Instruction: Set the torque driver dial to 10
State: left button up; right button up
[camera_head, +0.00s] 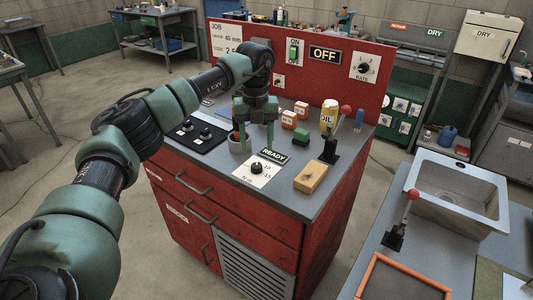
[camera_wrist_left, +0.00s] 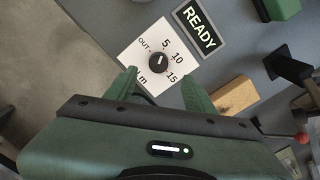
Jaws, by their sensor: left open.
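The torque dial is a black round knob (camera_head: 257,168) on a white plate (camera_head: 246,178) on the red cabinet's grey top. In the left wrist view the knob (camera_wrist_left: 158,62) sits just beyond the fingertips, with OUT, 5, 10, 15 and "m" printed around it. A small pale mark shows on the knob; I cannot tell exactly which number it points to. My left gripper (camera_head: 256,143) points down above the cabinet top, behind the dial in the head view. It is open and empty, its fingers (camera_wrist_left: 161,84) spread apart and clear of the knob.
A READY sign (camera_head: 273,156) lies beside the dial plate.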

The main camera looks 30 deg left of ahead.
aim_at(256, 166)
pick_arm(q)
jog(key=shift+w+f, duration=0.1)
jog(key=shift+f, duration=0.05)
jog(key=f, duration=0.2)
jog(key=s+f+p, duration=0.1)
jog(key=f, duration=0.1)
jog(key=shift+a+f, duration=0.1)
jog(key=shift+f, duration=0.15)
jog(key=shift+w+f+p, duration=0.2)
jog(key=shift+f+p, duration=0.2)
jog(key=shift+f, duration=0.8)
jog(key=c, duration=1)
grip_shut()
pick_arm(e)
jog(key=shift+s+d+r, duration=0.2)
jog(key=shift+s+r, duration=0.25)
jog(key=shift+r, duration=0.05)
jog(key=shift+s+d+r, duration=0.2)
jog(key=shift+s+r, duration=0.25)
